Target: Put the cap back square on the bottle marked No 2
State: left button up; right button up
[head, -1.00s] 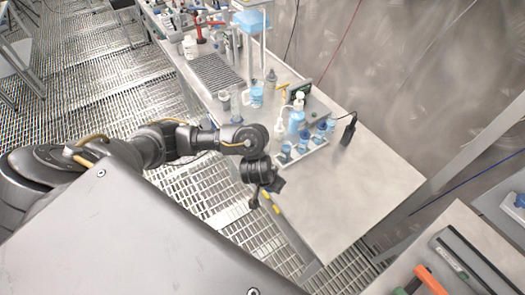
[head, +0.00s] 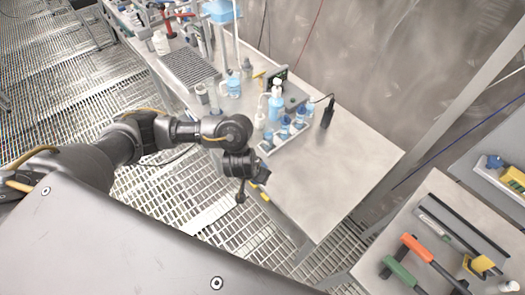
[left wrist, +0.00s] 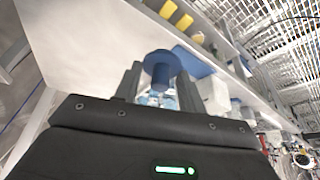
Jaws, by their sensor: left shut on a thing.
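My left gripper (head: 263,175) is at the near edge of the grey bench, in front of a white rack (head: 266,153) of small bottles. In the left wrist view its two fingers (left wrist: 159,72) are shut on a blue cap (left wrist: 162,58) with a wide round top. Several small bottles with blue contents (head: 284,131) stand in a row in the rack. Their markings are too small to read, so I cannot tell which is No 2. The cap is hidden in the head view. My right gripper is not in view.
A pump bottle (head: 276,104) and a device with a green screen stand behind the rack. A black handheld thing (head: 327,113) is to its right. The bench's right part (head: 340,170) is clear. Orange-handled (head: 416,248) and green-handled tools lie on another surface at lower right.

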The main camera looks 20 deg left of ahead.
pick_arm(q)
jog(key=a+r+m+h+b, duration=0.1)
jog(key=a+r+m+b, duration=0.3)
jog(key=b, duration=1)
notch_tip(320, 180, up, 4)
jog(key=shift+w+f+m+g+h, duration=0.1)
jog(key=shift+w+m+g+h, duration=0.2)
jog(key=shift+h, duration=0.1)
